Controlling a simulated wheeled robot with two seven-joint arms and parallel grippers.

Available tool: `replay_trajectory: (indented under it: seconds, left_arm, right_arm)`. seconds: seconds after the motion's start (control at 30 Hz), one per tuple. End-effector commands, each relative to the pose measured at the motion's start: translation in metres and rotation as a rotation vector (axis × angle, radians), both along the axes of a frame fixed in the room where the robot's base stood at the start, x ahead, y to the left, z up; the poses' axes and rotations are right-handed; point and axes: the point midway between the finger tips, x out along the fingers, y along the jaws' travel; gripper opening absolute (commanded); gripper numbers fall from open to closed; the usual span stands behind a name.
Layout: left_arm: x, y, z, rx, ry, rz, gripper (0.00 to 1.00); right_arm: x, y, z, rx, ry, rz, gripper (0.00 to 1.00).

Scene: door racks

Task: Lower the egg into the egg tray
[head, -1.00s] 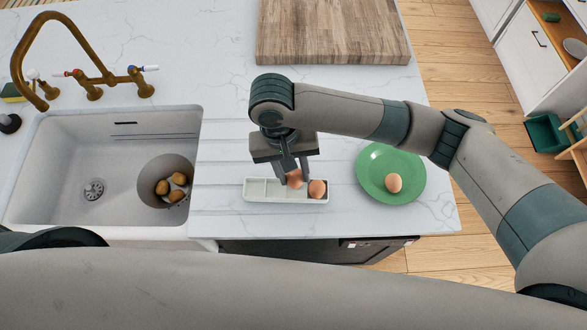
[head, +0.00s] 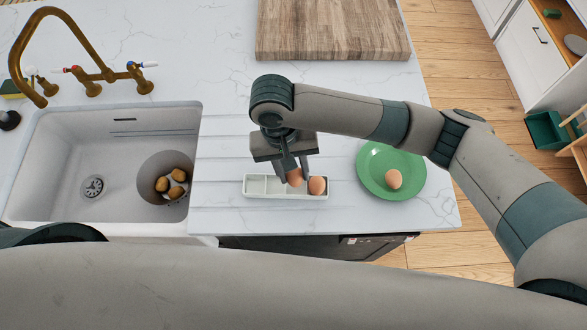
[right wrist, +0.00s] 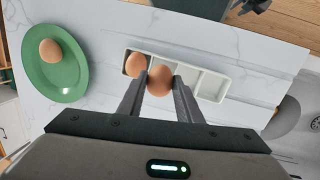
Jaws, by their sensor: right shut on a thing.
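My right gripper (head: 294,172) is shut on a brown egg (head: 295,178), held at the white egg tray (head: 258,188). In the right wrist view the held egg (right wrist: 160,80) sits between the two fingertips, over the tray's second compartment from the left. I cannot tell whether it touches the tray floor. Another brown egg (head: 317,186) sits in the tray's rightmost compartment in the head view, beside the held one. The tray's compartments on the left are empty. A third egg (head: 394,179) lies on the green plate (head: 372,190). My left gripper is not in view.
A sink (head: 60,180) with a round bowl (head: 150,190) of brown round things is at the left, under a brass tap (head: 92,80). A wooden board (head: 330,30) lies at the back. The counter between tray and plate is clear.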

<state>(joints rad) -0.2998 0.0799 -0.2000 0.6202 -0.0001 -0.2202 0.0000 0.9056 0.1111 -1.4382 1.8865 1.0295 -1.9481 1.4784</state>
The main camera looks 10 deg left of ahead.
Motion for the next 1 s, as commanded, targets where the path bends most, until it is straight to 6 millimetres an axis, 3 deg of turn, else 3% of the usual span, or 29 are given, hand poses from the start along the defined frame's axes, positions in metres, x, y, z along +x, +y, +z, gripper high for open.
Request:
replay_trajectory:
  seconds: [1.0]
  left_arm:
    - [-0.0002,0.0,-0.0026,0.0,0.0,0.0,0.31]
  right_arm:
    - [0.0,0.0001,-0.0098,0.001,0.0,0.0,0.24]
